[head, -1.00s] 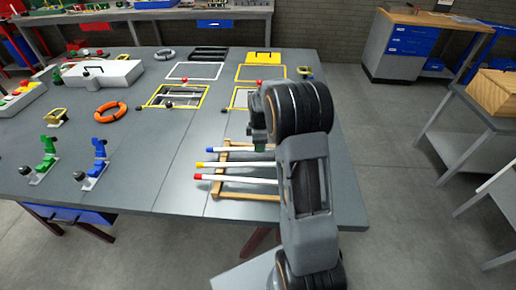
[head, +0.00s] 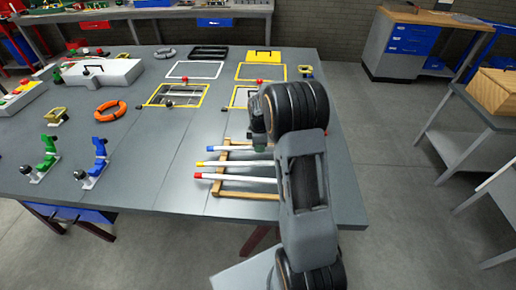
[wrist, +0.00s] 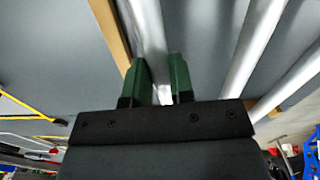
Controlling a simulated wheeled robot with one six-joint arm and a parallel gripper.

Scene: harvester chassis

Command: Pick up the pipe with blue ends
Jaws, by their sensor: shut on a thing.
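The pipe with blue ends (head: 222,149) is white and lies farthest back of three pipes on a wooden rack (head: 224,144). Its left end is blue; its right part is hidden behind my arm. My gripper (head: 261,146) is down at this pipe, mostly covered by my arm in the head view. In the wrist view, the green fingers (wrist: 162,76) are shut on the pipe (wrist: 148,32), which runs between them. I cannot see it lifted clear of the rack.
A yellow-ended pipe (head: 232,163) and a red-ended pipe (head: 240,179) lie nearer on the same rack. Yellow frames (head: 176,95) stand behind on the grey table (head: 150,190).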

